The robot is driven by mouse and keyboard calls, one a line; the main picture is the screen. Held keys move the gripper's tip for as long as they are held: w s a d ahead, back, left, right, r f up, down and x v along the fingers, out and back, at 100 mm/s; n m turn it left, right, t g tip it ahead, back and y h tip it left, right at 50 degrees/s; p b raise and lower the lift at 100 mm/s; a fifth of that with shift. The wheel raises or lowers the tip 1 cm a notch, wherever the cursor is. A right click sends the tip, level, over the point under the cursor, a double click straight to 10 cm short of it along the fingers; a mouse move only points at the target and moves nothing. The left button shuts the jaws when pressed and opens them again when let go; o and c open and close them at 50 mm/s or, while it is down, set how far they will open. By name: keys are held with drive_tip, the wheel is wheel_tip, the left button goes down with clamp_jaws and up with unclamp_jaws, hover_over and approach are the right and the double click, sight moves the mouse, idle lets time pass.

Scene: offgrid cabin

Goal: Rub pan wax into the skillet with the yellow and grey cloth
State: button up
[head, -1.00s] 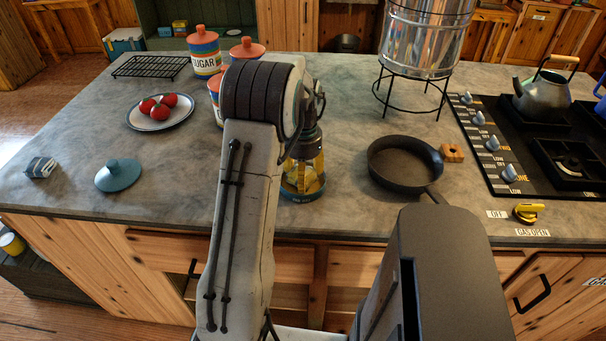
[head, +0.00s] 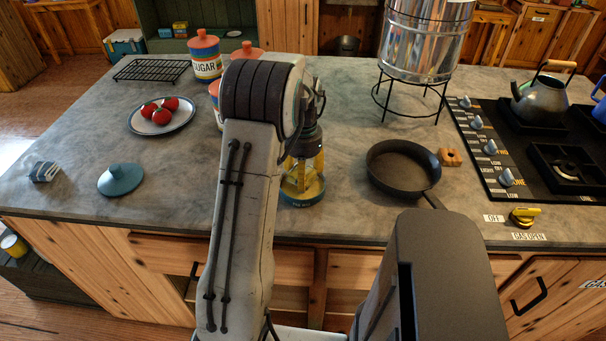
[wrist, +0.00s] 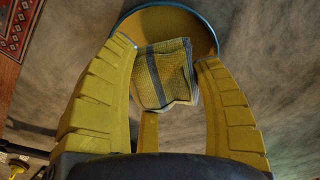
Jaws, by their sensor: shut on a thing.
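My gripper (head: 303,172) has yellow fingers and points down at the counter, left of the skillet. In the wrist view, the gripper (wrist: 165,75) is shut on the yellow and grey cloth (wrist: 165,75), folded into a small pad. Just beyond and below the cloth is a round blue-rimmed dish with an ochre inside (wrist: 170,17); I cannot tell whether the cloth touches it. In the head view, the dish's teal side (head: 302,201) shows under the fingers, and the cloth cannot be made out. The black skillet (head: 400,170) stands on the counter, empty, its handle toward the front.
A wooden block (head: 451,157) sits right of the skillet, near the stove (head: 490,165) with its kettle (head: 541,100). A metal vessel (head: 424,45) stands on a wire stand behind. Canisters (head: 207,65), a tomato plate (head: 139,127) and a teal lid (head: 120,180) are left.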

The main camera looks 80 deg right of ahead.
drive_tip(key=shift+r+p, duration=1.65)
drive_tip(key=shift+r, duration=0.75)
